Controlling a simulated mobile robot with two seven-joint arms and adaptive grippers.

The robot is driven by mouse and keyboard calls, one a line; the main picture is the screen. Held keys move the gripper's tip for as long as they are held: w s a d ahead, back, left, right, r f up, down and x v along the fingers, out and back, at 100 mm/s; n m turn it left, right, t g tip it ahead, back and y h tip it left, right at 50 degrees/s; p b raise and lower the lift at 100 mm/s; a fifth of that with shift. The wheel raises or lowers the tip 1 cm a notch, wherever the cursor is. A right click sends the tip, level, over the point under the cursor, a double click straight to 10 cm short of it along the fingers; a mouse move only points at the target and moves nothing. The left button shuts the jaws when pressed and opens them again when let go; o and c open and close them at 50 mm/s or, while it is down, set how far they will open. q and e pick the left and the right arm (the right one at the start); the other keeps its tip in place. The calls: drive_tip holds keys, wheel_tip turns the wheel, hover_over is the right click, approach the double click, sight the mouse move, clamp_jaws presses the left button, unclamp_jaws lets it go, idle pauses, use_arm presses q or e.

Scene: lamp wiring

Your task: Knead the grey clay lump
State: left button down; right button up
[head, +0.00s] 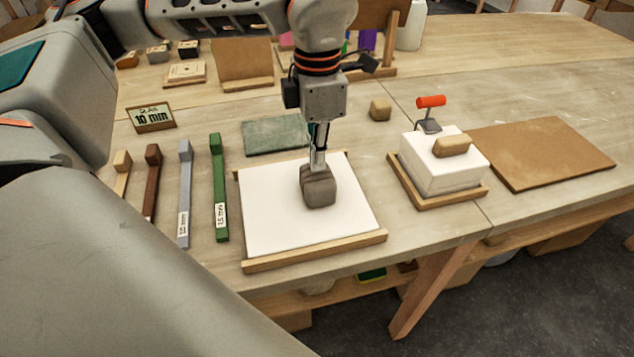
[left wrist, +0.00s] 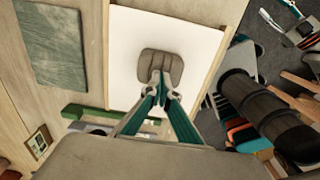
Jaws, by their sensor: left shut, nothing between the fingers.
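The grey clay lump (head: 319,187) sits near the middle of a white board (head: 268,220) with wooden edge strips. In the left wrist view the lump (left wrist: 160,66) is a rounded block on the white surface (left wrist: 204,50). My left gripper (head: 318,165) points straight down over the lump, its fingertips at or just above the lump's top; I cannot tell whether they touch. In the left wrist view the gripper's fingertips (left wrist: 158,88) are together with nothing between them.
Left of the board lie a green bar (head: 218,185), a grey-blue bar (head: 184,190) and brown bars. A green slab (head: 277,135) lies behind. A white block (head: 440,172) on a wooden tray stands right, beside a brown board (head: 540,155). The table's front edge is close.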

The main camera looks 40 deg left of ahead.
use_arm(q)
drive_tip(key=shift+f+b, duration=0.45)
drive_tip(key=shift+f, duration=0.5)
drive_tip(key=shift+r, duration=0.1)
drive_tip(key=shift+r+p, duration=0.9)
drive_tip(key=shift+r, duration=0.15)
drive_tip(key=shift+f+b, duration=0.6)
drive_tip(key=shift+f, duration=0.55)
drive_tip(key=shift+r+p, duration=0.9)
drive_tip(key=shift+r, duration=0.3)
drive_tip(key=shift+f, duration=0.1)
